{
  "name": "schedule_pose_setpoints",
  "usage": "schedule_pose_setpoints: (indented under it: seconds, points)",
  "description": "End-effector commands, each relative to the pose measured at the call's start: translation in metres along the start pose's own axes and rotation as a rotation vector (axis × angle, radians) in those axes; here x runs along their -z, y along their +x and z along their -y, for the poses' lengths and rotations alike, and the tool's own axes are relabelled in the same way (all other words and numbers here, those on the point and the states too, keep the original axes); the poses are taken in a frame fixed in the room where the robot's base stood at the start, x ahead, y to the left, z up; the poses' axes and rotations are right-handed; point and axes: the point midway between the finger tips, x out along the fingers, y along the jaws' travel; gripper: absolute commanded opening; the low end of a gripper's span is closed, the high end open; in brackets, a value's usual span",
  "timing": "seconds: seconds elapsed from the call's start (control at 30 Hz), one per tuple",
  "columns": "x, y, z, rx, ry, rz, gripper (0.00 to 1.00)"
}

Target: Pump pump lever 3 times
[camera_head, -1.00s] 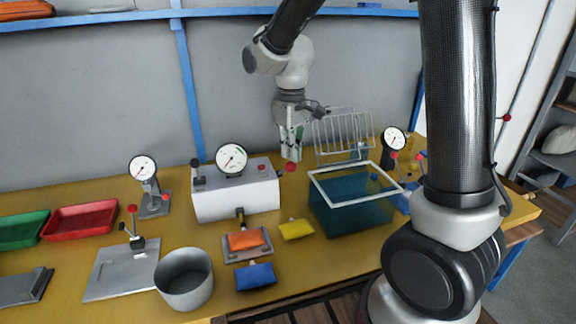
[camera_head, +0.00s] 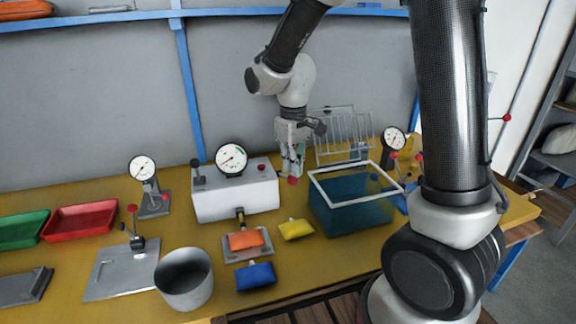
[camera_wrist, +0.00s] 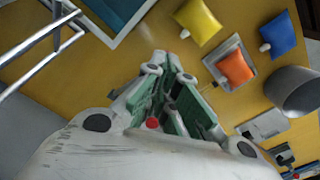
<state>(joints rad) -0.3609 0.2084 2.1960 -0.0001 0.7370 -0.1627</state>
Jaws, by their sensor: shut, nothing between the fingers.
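The pump is a white box (camera_head: 235,200) with a round dial gauge (camera_head: 231,158) on top, standing at the back of the yellow bench. The red knob (camera_head: 292,180) of its lever is at the box's right side, low by my gripper's fingertips. The lever's arm is mostly hidden. My gripper (camera_head: 293,172) points down there, shut and empty. In the wrist view, my fingers (camera_wrist: 172,60) are together and a red knob (camera_wrist: 152,123) shows between the finger linkages. I cannot tell whether the fingers touch the knob.
A teal tank with a white rim (camera_head: 330,173) and a wire rack (camera_head: 342,135) stand close to the right of my gripper. Orange (camera_head: 245,240), yellow (camera_head: 296,229) and blue (camera_head: 256,276) pouches lie in front. A grey pot (camera_head: 184,280) stands at the front left.

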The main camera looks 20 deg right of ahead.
Motion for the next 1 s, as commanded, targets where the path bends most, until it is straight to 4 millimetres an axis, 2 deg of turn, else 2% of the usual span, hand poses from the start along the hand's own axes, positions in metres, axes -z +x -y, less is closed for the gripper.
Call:
schedule_pose_setpoints:
  seconds: [0.27,0.7,1.0]
  points:
    - [-0.001,0.001,0.000,0.000,0.000,0.001,0.00]
    - [-0.012,0.029,0.007,0.000,0.000,0.001,0.00]
    - [-0.013,0.031,0.008,0.000,0.000,0.001,0.00]
